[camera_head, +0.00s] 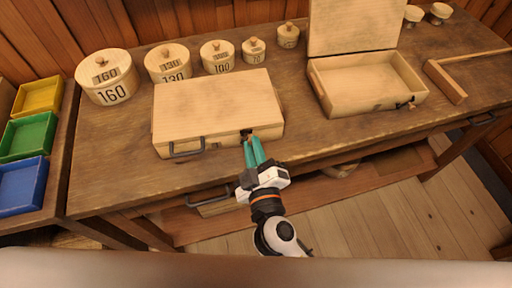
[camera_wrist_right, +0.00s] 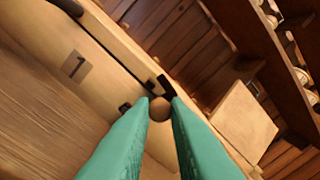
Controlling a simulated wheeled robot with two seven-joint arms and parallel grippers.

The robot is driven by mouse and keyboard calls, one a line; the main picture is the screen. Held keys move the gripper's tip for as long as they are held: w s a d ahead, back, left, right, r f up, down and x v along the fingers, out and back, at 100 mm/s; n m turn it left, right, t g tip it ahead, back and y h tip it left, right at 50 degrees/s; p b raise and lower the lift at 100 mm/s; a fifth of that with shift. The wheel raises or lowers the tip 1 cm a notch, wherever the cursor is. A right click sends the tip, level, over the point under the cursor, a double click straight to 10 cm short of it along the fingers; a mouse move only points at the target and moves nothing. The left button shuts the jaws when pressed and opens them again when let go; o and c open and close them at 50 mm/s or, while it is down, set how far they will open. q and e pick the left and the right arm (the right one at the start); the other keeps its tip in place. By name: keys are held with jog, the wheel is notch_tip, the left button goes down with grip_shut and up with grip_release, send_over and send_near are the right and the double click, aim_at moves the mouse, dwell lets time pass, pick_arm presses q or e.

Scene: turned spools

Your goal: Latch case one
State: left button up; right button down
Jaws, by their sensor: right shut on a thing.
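Case one (camera_head: 212,105) is a pale wooden case lying flat with its lid down at the table's front, its dark handle (camera_head: 186,149) on the front face. In the right wrist view its front (camera_wrist_right: 115,95) bears the numeral 1. Its dark latch (camera_wrist_right: 165,86) sits at the lid seam, with a brown round knob (camera_wrist_right: 160,108) below it. My right gripper (camera_head: 250,137) has its green fingers at the latch area of the front face. In the right wrist view the fingertips (camera_wrist_right: 160,103) are shut on the knob. My left gripper is not in view.
A second case (camera_head: 365,85) stands open and empty to the right, beside a wooden T-shaped piece (camera_head: 446,82). Several numbered round boxes (camera_head: 106,77) line the back. Yellow, green (camera_head: 28,136) and blue trays stand at the left.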

jog(key=shift+a+r+n, duration=0.15)
jog(key=shift+a+n, duration=0.15)
jog(key=shift+n, duration=0.7)
jog(key=c, duration=1.4)
grip_release()
jog(key=shift+s, duration=0.1)
jog(key=b+v, duration=0.5)
jog(key=v, duration=0.7)
